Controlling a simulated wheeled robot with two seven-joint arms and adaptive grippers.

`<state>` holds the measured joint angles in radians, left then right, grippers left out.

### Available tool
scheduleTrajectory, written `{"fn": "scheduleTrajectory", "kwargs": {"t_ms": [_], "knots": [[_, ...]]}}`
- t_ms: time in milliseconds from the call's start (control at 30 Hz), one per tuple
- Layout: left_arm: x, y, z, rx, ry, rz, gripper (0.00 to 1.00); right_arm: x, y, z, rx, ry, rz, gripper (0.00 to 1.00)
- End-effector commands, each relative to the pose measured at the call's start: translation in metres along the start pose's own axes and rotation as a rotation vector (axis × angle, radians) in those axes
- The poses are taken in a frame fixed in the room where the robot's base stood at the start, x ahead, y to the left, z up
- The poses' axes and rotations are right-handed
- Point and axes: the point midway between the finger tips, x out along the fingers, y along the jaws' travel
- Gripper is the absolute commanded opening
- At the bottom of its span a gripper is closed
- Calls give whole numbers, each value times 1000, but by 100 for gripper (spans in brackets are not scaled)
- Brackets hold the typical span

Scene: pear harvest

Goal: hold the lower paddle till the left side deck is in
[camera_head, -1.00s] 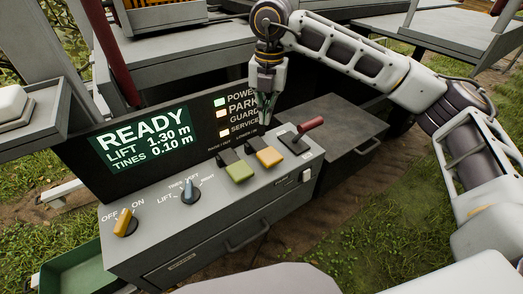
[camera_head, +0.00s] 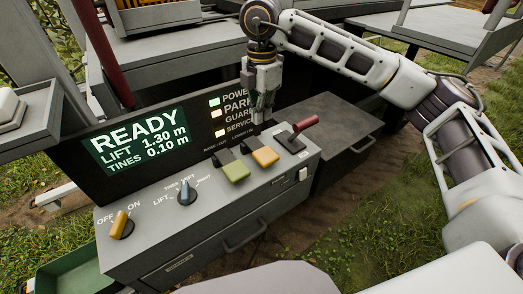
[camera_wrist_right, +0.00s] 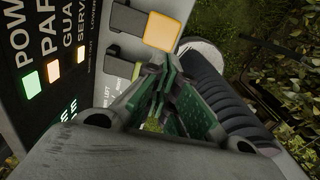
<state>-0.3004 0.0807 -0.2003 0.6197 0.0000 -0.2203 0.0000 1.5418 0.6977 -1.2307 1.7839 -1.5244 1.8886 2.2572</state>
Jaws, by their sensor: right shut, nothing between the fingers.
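The lower paddle is the yellow one (camera_head: 265,157) on the sloped grey console, right of the green paddle (camera_head: 235,171). My right gripper (camera_head: 261,118) points down behind the paddles, in front of the dark panel, shut and empty. In the right wrist view its green-padded fingers (camera_wrist_right: 172,108) lie beside the yellow paddle (camera_wrist_right: 162,32) and the green paddle (camera_wrist_right: 137,70). I cannot tell whether they touch either. The screen (camera_head: 138,142) reads READY, LIFT 1.30 m, TINES 0.10 m. I cannot tell which grey platform is the left side deck. My left gripper is out of view.
A blue selector knob (camera_head: 187,192) and yellow OFF/ON switch (camera_head: 122,225) sit left of the paddles. A red-handled lever (camera_head: 305,124) stands just right. Grey platforms flank the console at left (camera_head: 40,126) and upper right (camera_head: 480,50). Grass lies at lower right.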

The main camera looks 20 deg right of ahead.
Motion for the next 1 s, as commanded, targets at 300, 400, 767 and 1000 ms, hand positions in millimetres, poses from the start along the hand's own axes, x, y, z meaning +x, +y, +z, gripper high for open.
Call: {"fn": "scheduleTrajectory", "kwargs": {"t_ms": [300,400,767,1000], "knots": [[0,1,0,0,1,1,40,0,0,0,57,0,0,0],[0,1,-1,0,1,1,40,0,0,0,56,0,0,0],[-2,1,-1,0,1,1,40,6,0,0,56,0,-1,0],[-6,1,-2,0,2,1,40,27,-1,0,55,0,-2,0]]}}
